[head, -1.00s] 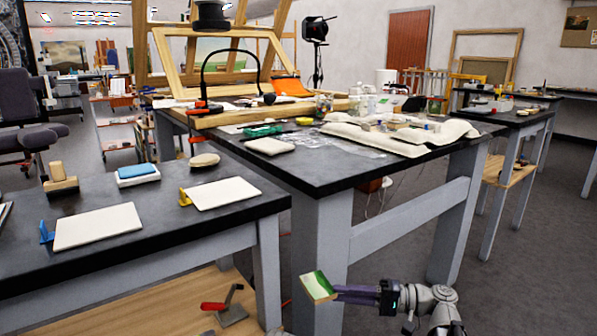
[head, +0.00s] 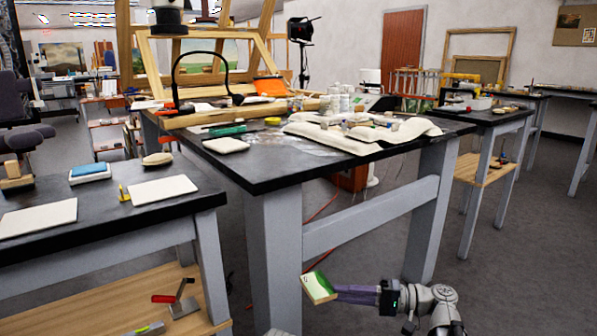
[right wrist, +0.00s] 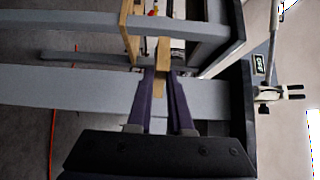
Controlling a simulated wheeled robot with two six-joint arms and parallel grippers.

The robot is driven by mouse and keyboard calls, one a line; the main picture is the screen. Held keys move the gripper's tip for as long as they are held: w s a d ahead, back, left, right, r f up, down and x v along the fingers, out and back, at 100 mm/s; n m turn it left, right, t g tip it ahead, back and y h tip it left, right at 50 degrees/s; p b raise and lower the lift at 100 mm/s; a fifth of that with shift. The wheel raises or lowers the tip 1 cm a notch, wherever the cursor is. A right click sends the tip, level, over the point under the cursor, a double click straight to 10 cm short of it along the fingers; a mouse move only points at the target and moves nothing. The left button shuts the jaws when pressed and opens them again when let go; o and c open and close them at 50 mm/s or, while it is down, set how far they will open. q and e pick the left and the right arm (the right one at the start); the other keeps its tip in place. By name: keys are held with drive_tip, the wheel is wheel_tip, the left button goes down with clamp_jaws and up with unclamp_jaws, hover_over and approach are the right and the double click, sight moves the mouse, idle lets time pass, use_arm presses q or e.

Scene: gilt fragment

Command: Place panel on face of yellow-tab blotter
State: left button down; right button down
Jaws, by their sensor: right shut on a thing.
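The panel (head: 319,287), a small piece with a green and cream face and a tan edge, is held tilted in my right gripper (head: 338,292). The gripper is shut on it, in front of the tables and well right of the blotters. In the right wrist view the panel's tan edge (right wrist: 162,52) shows between the purple fingers (right wrist: 161,72). The yellow-tab blotter (head: 163,190) is a white pad lying bare on the left black table, its yellow tab (head: 123,193) at its left end. My left gripper is not in view.
A second white blotter (head: 38,218) lies farther left. A blue-topped block (head: 90,172) and an oval beige thing (head: 157,159) sit behind the pads. The larger dark table (head: 270,180), cluttered on top, stands beside the left table. A red-handled tool (head: 178,299) lies on the lower shelf.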

wheel_tip(320, 180, up, 50)
drive_tip(key=p, duration=4.9)
drive_tip(key=shift+a+f, duration=0.15)
drive_tip(key=shift+a, duration=0.1)
